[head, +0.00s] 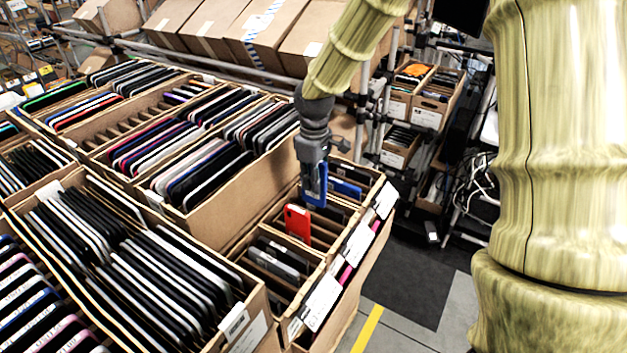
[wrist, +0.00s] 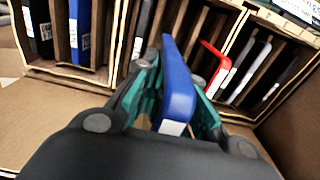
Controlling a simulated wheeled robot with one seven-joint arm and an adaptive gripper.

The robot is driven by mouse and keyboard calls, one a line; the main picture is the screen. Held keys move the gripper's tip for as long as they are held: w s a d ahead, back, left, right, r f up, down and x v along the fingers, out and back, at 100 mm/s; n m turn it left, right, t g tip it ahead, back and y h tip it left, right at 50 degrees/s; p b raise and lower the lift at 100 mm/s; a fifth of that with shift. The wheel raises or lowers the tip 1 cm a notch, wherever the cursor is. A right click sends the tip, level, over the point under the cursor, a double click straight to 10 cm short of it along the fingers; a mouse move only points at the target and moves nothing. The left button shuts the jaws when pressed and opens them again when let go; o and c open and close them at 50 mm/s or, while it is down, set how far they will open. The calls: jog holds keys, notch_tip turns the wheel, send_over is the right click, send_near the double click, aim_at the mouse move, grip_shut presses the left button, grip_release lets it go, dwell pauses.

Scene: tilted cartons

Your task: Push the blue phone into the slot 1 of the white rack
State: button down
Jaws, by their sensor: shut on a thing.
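My gripper (head: 314,188) is over the divided carton at the right end of the carton row and points down. It is shut on a blue phone (wrist: 178,85), which stands on edge between the fingers in the wrist view. The held phone's far end is close to the carton's dividers; I cannot tell whether it is inside a compartment. No white rack can be made out; the slots in view are brown cardboard compartments (wrist: 183,30), and no slot number is readable.
A red phone (head: 297,222) leans in a compartment just left of my gripper; it also shows in the wrist view (wrist: 216,68). Another blue phone (head: 345,187) stands at the right. Larger cartons of phones (head: 150,262) lie left.

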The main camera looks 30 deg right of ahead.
jog(key=shift+r+p, duration=0.55)
dwell(0.5)
notch_tip(320, 180, up, 3)
jog(key=p, duration=0.3)
dwell(0.3)
jog(key=shift+a, duration=0.1)
